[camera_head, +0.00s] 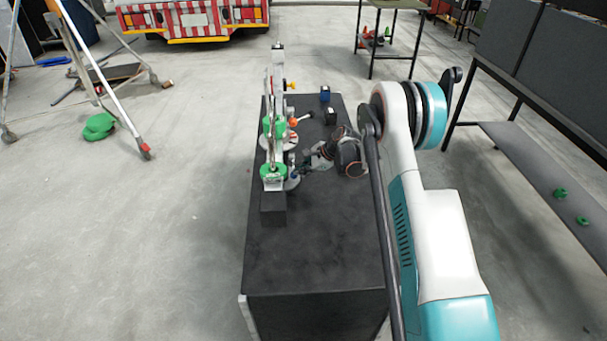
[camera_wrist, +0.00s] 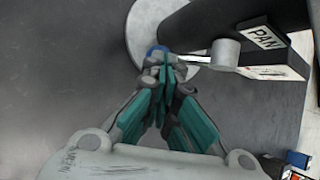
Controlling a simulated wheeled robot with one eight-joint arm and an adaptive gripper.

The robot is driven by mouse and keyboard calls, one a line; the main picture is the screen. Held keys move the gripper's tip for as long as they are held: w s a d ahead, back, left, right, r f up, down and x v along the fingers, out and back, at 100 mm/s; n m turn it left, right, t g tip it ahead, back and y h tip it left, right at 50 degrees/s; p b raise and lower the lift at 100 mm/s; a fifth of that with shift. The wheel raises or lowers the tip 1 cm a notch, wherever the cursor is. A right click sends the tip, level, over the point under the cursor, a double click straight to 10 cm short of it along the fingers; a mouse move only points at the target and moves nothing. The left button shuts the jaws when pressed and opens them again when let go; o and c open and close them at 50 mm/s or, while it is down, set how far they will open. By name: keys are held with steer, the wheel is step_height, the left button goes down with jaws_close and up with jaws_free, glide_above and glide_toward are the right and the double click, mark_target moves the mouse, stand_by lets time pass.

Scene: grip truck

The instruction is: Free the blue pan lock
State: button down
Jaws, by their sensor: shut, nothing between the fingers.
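The blue pan lock (camera_wrist: 155,49) shows in the wrist view as a small blue curved edge on a pale round disc (camera_wrist: 148,25), just beyond my fingertips. Most of it is hidden by the fingers. A label reading PAN (camera_wrist: 264,37) is on a dark block to its right. My gripper (camera_wrist: 167,72) has its teal fingers shut together, empty, in front of the lock; I cannot tell whether they touch it. In the head view my gripper (camera_head: 300,172) is beside the upright device with green parts (camera_head: 273,173), and the lock cannot be made out.
The device stands on a black box-shaped table (camera_head: 310,250). It has an orange ball knob (camera_head: 293,122) and a yellow knob (camera_head: 291,85). A small blue object (camera_head: 325,94) lies toward the table's far end. The near part of the tabletop is clear. A shelf (camera_head: 535,160) stands to the right.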

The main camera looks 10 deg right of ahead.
steer(key=shift+w+d+f+b, duration=0.1)
steer(key=shift+w+f+b, duration=0.3)
steer(key=shift+w+f, duration=0.25)
steer(key=shift+w+d+f, duration=0.1)
steer(key=shift+w+f, duration=0.2)
steer(key=shift+w, duration=0.2)
steer(key=shift+r, duration=0.1)
stand_by(0.3)
